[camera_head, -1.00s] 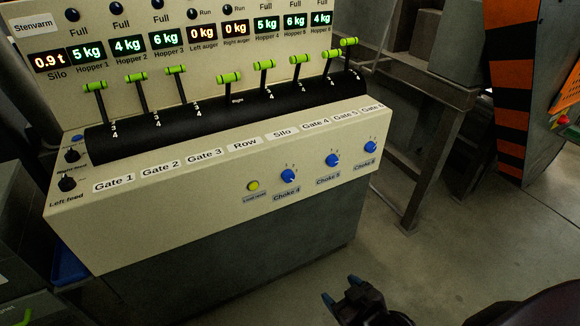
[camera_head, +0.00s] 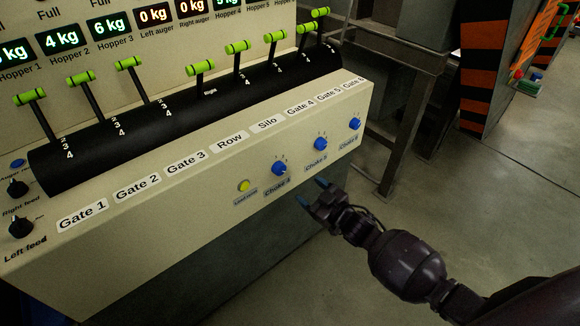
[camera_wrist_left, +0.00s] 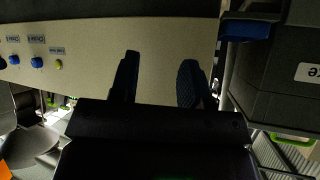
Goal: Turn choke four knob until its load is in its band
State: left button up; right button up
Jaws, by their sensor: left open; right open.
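The choke four knob (camera_head: 279,168) is blue with a pale pointer mark and sits on the sloped front of the cream control panel (camera_head: 150,235), above its Choke 4 label. In the left wrist view a blue knob (camera_wrist_left: 37,62) beside the yellow button looks like the same one. The Hopper 4 display (camera_head: 228,3) is green and partly cut off at the top edge. My right gripper (camera_head: 314,190) is open and empty, low and right of the knob, apart from it. My left gripper (camera_wrist_left: 159,85) is open and empty before a bare stretch of panel.
Choke 5 (camera_head: 320,143) and Choke 6 (camera_head: 355,124) knobs stand to the right of choke four. A yellow button (camera_head: 243,186) is to its left. Green-handled gate levers (camera_head: 238,47) line the black drum above. Open floor lies right of the panel.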

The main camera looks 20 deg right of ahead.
aim_at(282, 170)
jog(key=shift+m+t+y, duration=0.3)
jog(key=shift+y, duration=0.1)
jog(key=x, duration=0.3)
jog(key=b+x, duration=0.1)
jog(key=x, duration=0.5)
jog(key=shift+a+r, duration=0.1)
jog(key=shift+a, duration=0.25)
pick_arm(q)
jog(key=shift+w+d+f+b, duration=0.15)
jog(key=shift+w+f+b, duration=0.2)
jog(key=shift+f, duration=0.2)
pick_arm(e)
jog(key=shift+w+a+r, duration=0.1)
jog(key=shift+w+a, duration=0.15)
jog(key=shift+w, duration=0.4)
pick_arm(q)
jog(key=shift+s+f, duration=0.15)
jog(key=shift+f, duration=0.05)
pick_arm(e)
jog(key=c, duration=0.9)
